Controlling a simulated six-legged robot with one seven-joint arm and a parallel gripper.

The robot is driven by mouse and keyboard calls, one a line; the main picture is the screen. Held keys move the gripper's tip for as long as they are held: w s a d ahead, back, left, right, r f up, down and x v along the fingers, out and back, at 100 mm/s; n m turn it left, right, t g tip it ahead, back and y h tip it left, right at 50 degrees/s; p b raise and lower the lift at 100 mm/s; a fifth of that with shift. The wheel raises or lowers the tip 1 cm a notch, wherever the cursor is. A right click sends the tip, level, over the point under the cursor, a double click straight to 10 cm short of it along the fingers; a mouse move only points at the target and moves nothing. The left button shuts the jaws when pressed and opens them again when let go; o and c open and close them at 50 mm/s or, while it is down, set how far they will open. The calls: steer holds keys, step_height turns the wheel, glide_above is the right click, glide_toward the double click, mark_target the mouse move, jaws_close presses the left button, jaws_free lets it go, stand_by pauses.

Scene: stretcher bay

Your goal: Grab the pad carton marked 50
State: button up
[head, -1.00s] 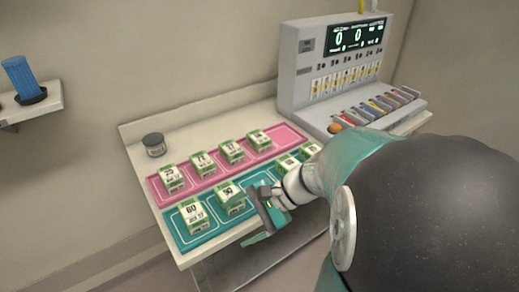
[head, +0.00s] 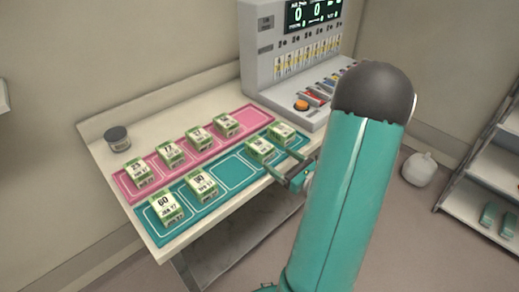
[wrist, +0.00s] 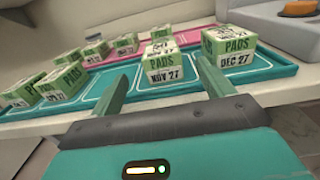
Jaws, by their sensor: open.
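My gripper (head: 281,163) is open and empty at the front edge of the teal tray (head: 232,170). In the wrist view, a green-and-white pad carton (wrist: 162,66) dated NOV 27 stands ahead, between the lines of the two open fingers. A DEC 27 carton (wrist: 232,52) stands just right of it, beyond the right fingertip. In the head view these are the two right cartons (head: 260,149) on the teal tray; their top numbers are too small to read. Cartons marked 60 (head: 165,208) and 90 (head: 202,185) stand at left. I cannot tell which carton reads 50.
A pink tray (head: 256,114) behind holds several similar cartons. A dark jar (head: 118,138) stands at back left. A grey machine (head: 262,60) with an orange button (head: 301,105) bounds the right.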

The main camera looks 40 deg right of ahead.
mark_target(269, 151)
steer(key=w, duration=0.8)
steer(key=shift+w+a, duration=0.1)
steer(key=shift+w, duration=0.25)
steer(key=c, duration=1.2)
steer(key=shift+r, duration=0.1)
